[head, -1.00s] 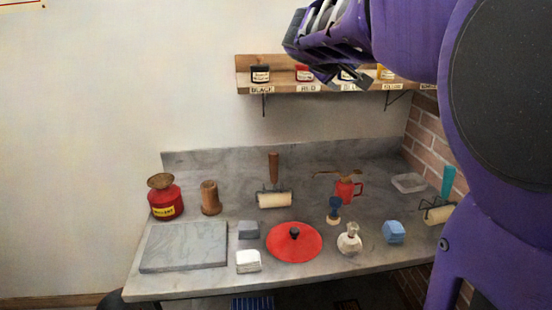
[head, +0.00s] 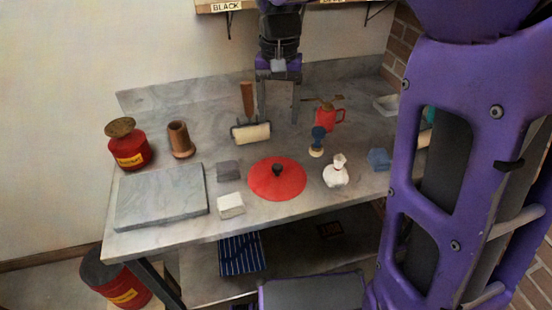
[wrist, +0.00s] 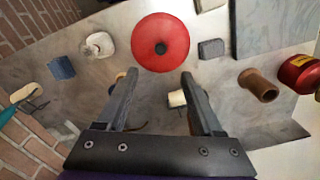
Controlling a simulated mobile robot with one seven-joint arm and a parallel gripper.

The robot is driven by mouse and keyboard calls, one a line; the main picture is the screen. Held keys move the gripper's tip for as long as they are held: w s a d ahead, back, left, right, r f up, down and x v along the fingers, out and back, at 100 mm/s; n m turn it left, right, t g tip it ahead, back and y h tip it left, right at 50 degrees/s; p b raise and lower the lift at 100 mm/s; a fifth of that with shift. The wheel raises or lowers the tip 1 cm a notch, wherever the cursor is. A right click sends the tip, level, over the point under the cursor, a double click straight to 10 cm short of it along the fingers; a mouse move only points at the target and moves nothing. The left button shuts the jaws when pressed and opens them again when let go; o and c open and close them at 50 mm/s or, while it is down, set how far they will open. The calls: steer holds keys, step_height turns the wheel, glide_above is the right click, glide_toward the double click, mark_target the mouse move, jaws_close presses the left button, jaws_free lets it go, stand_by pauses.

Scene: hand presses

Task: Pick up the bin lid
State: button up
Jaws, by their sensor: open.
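The bin lid (head: 277,180) is a red disc with a black knob (head: 277,170) at its middle, lying flat on the grey stone worktop. My gripper (head: 278,116) points down over the back of the worktop, with its fingers spread and nothing between them. In the head view it appears behind the lid. In the wrist view the red lid (wrist: 174,58) lies beyond the fingertips of my gripper (wrist: 159,78), with its knob roughly in line with the gap between them. The fingers are apart from the lid.
A grey block (head: 228,171) and a white block (head: 231,205) lie left of the lid. A white bottle (head: 336,175) and a blue-handled stamp (head: 317,143) stand to its right. A roller (head: 251,132) and red oil can (head: 328,119) are behind. A red bin (head: 122,287) stands below left.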

steer(key=b, duration=0.2)
glide_above(277, 166)
steer(key=f, duration=1)
steer(key=shift+s+d+f, duration=0.1)
steer(key=shift+s+f, duration=0.15)
steer(key=shift+s, duration=0.15)
steer(key=shift+w+f+b, duration=0.15)
steer(key=shift+w+f, duration=0.05)
steer(key=shift+f, duration=1.15)
steer(key=shift+w+f+b, duration=0.15)
steer(key=shift+w+f, duration=0.05)
steer(key=shift+f, duration=1.1)
jaws_close()
